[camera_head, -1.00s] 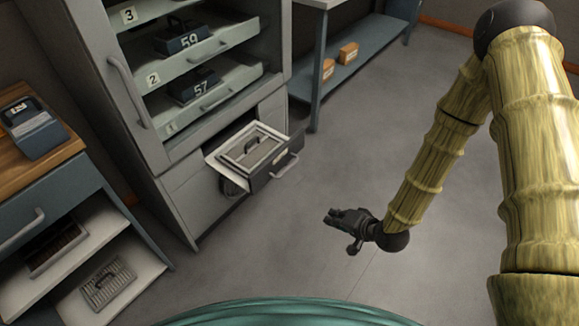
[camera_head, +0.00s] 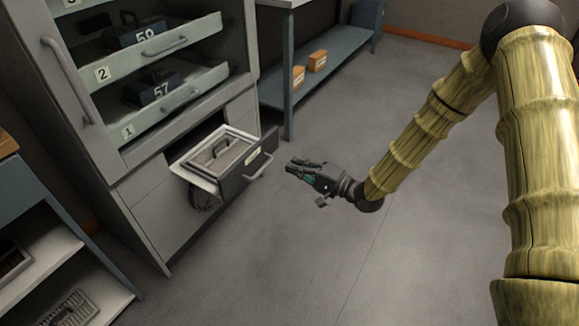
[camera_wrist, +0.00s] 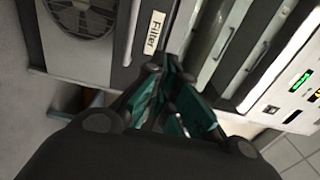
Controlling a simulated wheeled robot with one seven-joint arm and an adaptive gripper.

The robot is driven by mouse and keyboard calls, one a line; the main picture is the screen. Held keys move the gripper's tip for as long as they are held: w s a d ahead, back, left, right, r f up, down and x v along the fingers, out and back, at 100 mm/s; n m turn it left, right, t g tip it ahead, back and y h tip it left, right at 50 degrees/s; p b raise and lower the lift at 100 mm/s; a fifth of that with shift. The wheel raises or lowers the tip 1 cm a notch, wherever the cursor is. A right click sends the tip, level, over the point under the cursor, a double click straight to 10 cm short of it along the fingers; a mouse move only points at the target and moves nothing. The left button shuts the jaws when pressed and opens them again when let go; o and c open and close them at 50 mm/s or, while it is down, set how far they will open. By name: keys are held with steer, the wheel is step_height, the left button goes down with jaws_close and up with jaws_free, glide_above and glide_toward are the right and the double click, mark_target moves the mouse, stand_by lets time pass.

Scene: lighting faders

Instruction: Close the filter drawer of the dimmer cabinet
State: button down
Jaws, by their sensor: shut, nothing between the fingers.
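The filter drawer (camera_head: 236,181) of the grey dimmer cabinet (camera_head: 152,217) is pulled out in the head view. In the wrist view my gripper (camera_wrist: 168,88) points at the drawer front, where a "Filter" label (camera_wrist: 152,32) shows just ahead of the fingertips. The fingers hide part of the front there.
Upper trays 2 and 1 (camera_head: 172,101) of the cabinet hold dark modules marked 59 and 57. A blue shelf unit (camera_head: 335,62) with orange boxes stands at the back. A side unit with shelves (camera_head: 40,240) is at the left. The floor (camera_head: 310,250) right of the drawer is clear.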

mark_target(255, 149)
steer(key=b+x, duration=0.3)
steer(key=x, duration=0.7)
steer(key=shift+w+a+f, duration=0.1)
steer(key=shift+a+f, duration=0.05)
steer(key=shift+a, duration=0.1)
steer(key=shift+x, duration=0.8)
